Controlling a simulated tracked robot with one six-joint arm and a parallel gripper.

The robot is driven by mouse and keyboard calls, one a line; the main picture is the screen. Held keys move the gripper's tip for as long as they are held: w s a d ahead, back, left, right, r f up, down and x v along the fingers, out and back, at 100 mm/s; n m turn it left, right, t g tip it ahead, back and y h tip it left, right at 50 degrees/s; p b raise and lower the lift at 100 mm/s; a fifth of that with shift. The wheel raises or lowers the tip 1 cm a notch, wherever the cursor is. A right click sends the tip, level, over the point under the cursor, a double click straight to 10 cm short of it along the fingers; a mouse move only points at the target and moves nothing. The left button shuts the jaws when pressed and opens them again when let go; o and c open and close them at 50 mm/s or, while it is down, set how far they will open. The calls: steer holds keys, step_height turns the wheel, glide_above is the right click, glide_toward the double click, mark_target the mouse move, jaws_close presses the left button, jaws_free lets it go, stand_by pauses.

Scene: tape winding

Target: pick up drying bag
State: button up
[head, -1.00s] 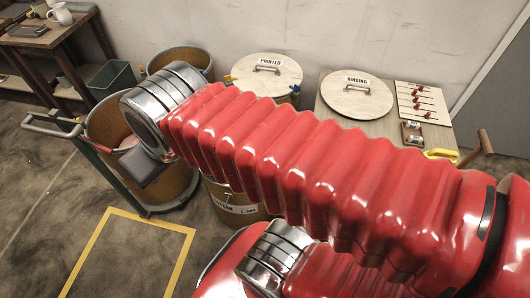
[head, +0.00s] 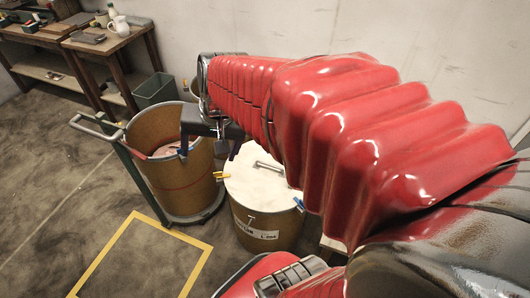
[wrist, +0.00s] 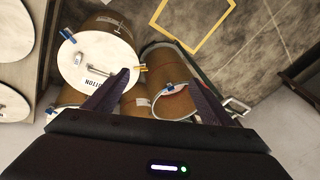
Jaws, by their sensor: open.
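I cannot make out a drying bag for certain in either view. A brown drum (head: 178,190) stands on a green wheeled cart at the left, and something pale and pinkish (head: 168,149) lies inside it, partly hidden by my gripper. My gripper (head: 208,155) is open, with its dark fingers pointing down near that drum's right rim. In the wrist view my gripper (wrist: 158,80) shows nothing between its fingertips but drums further below.
A brown drum (head: 262,228) with a pale lid (head: 255,185) and handle stands right of the cart. A yellow outline (head: 183,237) marks clear floor in front. A wooden table (head: 95,48) and green bin (head: 156,90) stand at the back left.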

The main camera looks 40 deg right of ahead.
steer(key=w+d+f+m+y, duration=0.1)
steer(key=w+d+f+m, duration=0.1)
steer(key=d+f+m, duration=0.6)
steer(key=w+d+f+m, duration=0.2)
steer(key=d+f+m, duration=0.25)
steer(key=d, duration=0.65)
steer(key=s+d+f+m, duration=0.5)
steer(key=d+f, duration=0.3)
steer(key=f, duration=0.1)
steer(key=s+d+f+m, duration=0.5)
steer(key=d+f+m, duration=0.1)
steer(key=d+f, duration=0.3)
steer(key=shift+f, duration=0.25)
steer(key=shift+x, duration=4.25)
steer(key=shift+a, duration=0.15)
